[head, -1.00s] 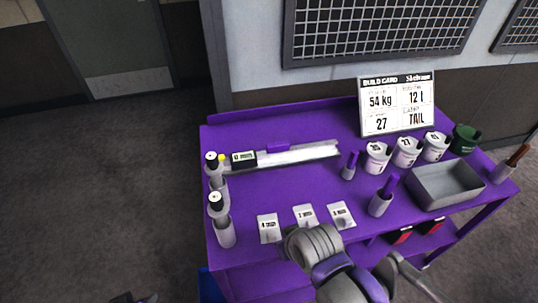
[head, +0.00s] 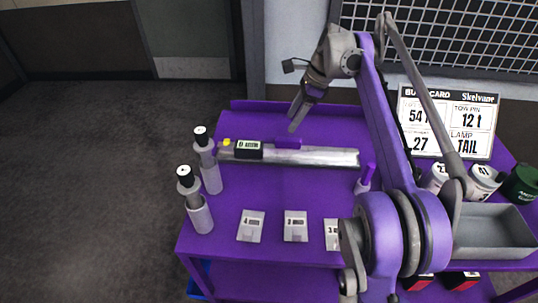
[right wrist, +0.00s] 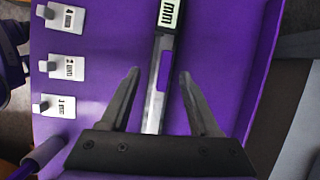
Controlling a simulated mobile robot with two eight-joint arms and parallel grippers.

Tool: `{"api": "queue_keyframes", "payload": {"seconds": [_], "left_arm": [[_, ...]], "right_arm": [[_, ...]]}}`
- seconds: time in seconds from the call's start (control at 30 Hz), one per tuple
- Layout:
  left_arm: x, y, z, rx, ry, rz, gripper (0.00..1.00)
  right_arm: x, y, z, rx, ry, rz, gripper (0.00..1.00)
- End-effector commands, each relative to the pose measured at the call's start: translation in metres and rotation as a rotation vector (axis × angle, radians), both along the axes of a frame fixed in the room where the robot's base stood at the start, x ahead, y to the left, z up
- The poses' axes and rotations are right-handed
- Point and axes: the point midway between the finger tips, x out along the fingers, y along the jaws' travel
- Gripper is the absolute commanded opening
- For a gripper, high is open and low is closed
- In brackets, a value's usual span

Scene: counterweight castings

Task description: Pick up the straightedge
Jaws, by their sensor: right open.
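The straightedge (head: 320,157) is a long pale metal bar lying flat along the purple bench. It has a purple grip (head: 289,143) at its back edge and a small mm display (head: 248,149) near its left end. My right gripper (head: 294,127) points down above the bar, close to the purple grip. In the right wrist view, my open right gripper (right wrist: 158,73) has one finger on each side of the straightedge (right wrist: 152,118) and its purple grip (right wrist: 163,72). Nothing is between the fingers that I can see held. My left gripper is not in view.
Two grey bottle-like posts (head: 200,215) stand at the bench's left edge. Several mm cards (head: 251,225) lie along the front. A build card (head: 480,115), white tubs (head: 484,182), a green tub (head: 522,183) and a grey tray (head: 495,230) are at the right, partly behind my arm.

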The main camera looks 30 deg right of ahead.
Motion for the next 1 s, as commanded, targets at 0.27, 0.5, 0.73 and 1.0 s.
{"api": "queue_keyframes", "payload": {"seconds": [0.27, 0.5, 0.73, 1.0], "left_arm": [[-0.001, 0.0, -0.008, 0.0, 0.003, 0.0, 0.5], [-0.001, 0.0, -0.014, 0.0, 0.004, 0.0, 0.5], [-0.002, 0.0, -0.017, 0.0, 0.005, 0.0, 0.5], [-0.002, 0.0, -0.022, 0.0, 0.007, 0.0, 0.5]], "right_arm": [[0.01, -0.006, -0.019, 0.046, 0.036, -0.093, 0.62], [0.017, 0.004, -0.049, 0.043, 0.034, -0.091, 0.62], [0.022, 0.008, -0.07, 0.043, 0.034, -0.091, 0.62], [0.029, 0.016, -0.102, 0.042, 0.034, -0.09, 0.62]]}}
